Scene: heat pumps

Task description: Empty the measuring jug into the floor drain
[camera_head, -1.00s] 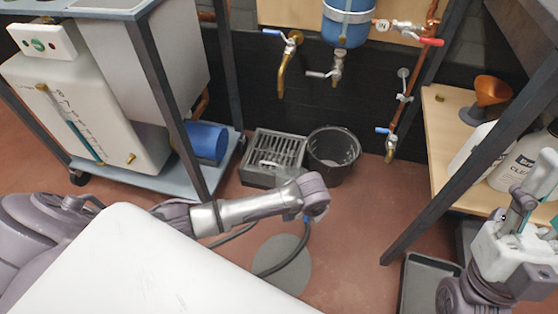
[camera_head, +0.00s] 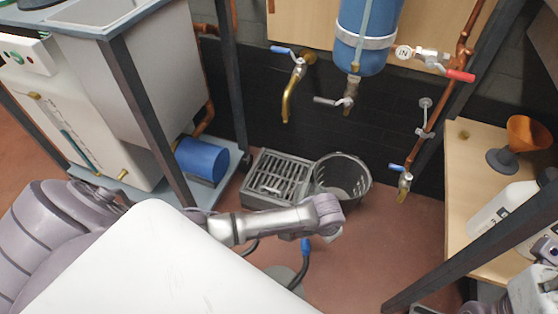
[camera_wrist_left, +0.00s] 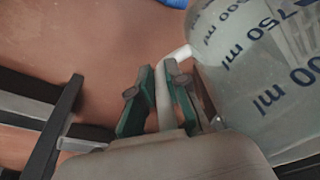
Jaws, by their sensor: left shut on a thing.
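The measuring jug (camera_wrist_left: 262,75) fills the right of the left wrist view, clear with blue ml marks; its tilt and liquid level cannot be told. My left gripper (camera_wrist_left: 160,78) is shut on its pale handle (camera_wrist_left: 166,100), with green fingers on both sides. The floor drain, a grey box with a slotted grate (camera_head: 278,177), stands by the back wall beyond my left wrist. My right gripper's fingers do not show.
Brass taps (camera_head: 291,90) and a blue vessel (camera_head: 363,38) hang above. A blue cylinder (camera_head: 203,160) lies on the left rack's shelf. A black hose (camera_head: 305,265) hangs near my wrist. A bench (camera_head: 470,150) stands right.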

